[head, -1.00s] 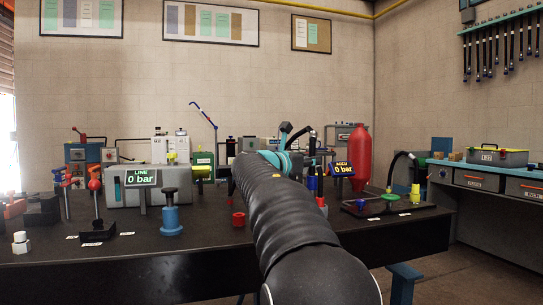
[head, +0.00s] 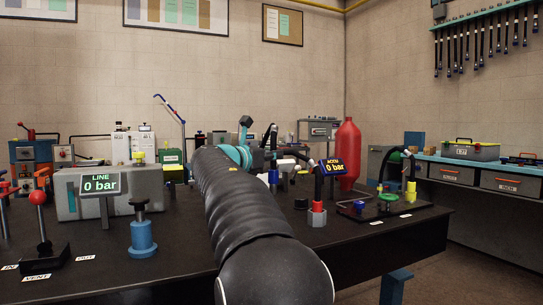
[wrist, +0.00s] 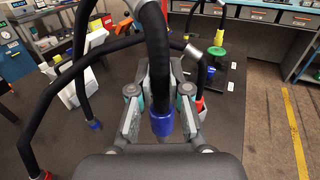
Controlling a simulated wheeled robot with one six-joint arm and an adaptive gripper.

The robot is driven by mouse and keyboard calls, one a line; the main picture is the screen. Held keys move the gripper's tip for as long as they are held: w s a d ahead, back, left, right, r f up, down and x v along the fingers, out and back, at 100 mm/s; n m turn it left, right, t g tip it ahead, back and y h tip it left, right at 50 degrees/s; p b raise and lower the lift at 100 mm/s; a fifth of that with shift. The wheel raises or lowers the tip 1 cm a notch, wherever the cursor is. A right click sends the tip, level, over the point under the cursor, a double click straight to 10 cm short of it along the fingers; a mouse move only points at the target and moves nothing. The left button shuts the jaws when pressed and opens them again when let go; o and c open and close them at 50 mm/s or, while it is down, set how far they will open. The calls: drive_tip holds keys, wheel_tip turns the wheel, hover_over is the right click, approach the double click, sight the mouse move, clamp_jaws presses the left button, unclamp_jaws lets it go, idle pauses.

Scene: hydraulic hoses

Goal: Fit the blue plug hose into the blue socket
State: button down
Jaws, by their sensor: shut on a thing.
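My gripper (wrist: 161,92) is shut on a black hose with a blue plug (wrist: 162,123) at its end, in the wrist view. The plug hangs clear of the bench between my fingers. In the head view a blue plug (head: 273,177) shows just right of my arm, which hides most of the gripper. The likely blue socket (head: 360,206) is a small blue ring on a dark plate at the bench's right end, beside green and yellow fittings. The gripper is left of that plate and apart from it. A second blue-ended hose (wrist: 95,124) hangs at left in the wrist view.
A hose with a red end (head: 317,207) stands between my arm and the plate. A red bottle (head: 347,155) stands behind the plate. Other black hoses arch close around my gripper. A blue cylinder (head: 142,238) and gauge box (head: 150,190) stand at left.

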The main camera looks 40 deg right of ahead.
sight(272, 191)
drive_tip(key=shift+a, duration=0.1)
drive_tip(key=shift+f+b, duration=2)
drive_tip(key=shift+f, duration=0.85)
drive_tip(key=shift+p, duration=0.7)
drive_tip(key=shift+f+b, duration=1.55)
drive_tip(key=shift+f, duration=0.75)
drive_tip(key=c, duration=1)
unclamp_jaws()
drive_tip(key=shift+c, duration=0.2)
drive_tip(key=v, duration=1.2)
